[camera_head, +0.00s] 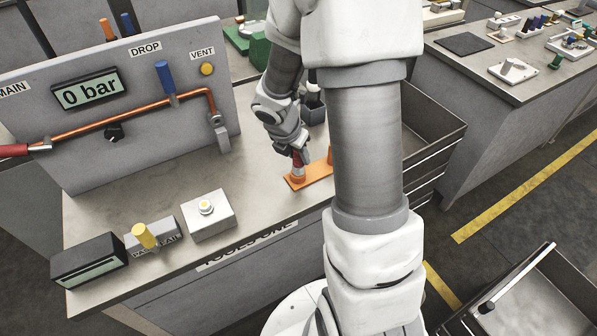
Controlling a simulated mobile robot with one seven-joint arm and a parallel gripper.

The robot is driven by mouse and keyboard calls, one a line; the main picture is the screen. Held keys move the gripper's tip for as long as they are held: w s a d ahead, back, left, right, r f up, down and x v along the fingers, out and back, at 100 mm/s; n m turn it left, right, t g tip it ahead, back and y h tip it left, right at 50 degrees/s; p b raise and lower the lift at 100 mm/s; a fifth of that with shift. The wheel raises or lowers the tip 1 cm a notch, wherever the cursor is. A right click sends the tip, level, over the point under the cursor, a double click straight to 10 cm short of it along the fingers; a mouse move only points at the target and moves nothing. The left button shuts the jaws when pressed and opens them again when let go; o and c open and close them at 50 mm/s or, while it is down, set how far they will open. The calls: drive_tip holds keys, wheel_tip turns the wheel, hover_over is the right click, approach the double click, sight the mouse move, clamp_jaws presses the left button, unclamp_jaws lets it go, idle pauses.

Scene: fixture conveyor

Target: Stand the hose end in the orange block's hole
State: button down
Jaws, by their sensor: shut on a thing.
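The orange block (318,175) lies on the bench near its front edge, partly hidden behind my arm. My gripper (302,158) is just above the block's left part, pointing down. The hose end's bottom is at an orange raised part of the block. I cannot tell whether it is inside the hole or only over it. A second orange raised part shows further right on the block, next to my arm.
A grey panel (150,140) with a copper pipe, a gauge reading 0 bar (87,90) and a blue lever (165,75) stands at the left. A white button box (208,216) and a yellow-knobbed box (150,238) sit in front. A dark grey cup (314,110) stands behind my gripper.

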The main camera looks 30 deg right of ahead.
drive_tip(key=shift+c, duration=2.1)
unclamp_jaws()
drive_tip(key=shift+f, duration=0.1)
drive_tip(key=p+v, duration=0.5)
drive_tip(key=v, duration=1.3)
drive_tip(key=s+a+r+m+t+y, duration=0.1)
drive_tip(key=s+r+m, duration=0.4)
drive_tip(key=m, duration=0.7)
drive_tip(key=s+a+r+m+t+y, duration=0.2)
drive_tip(key=s+a+r+m, duration=0.3)
drive_tip(key=s+m, duration=0.4)
drive_tip(key=r+m, duration=0.1)
drive_tip(key=m, duration=0.2)
drive_tip(key=shift+s+a+r+y, duration=0.2)
drive_tip(key=shift+s+y, duration=0.2)
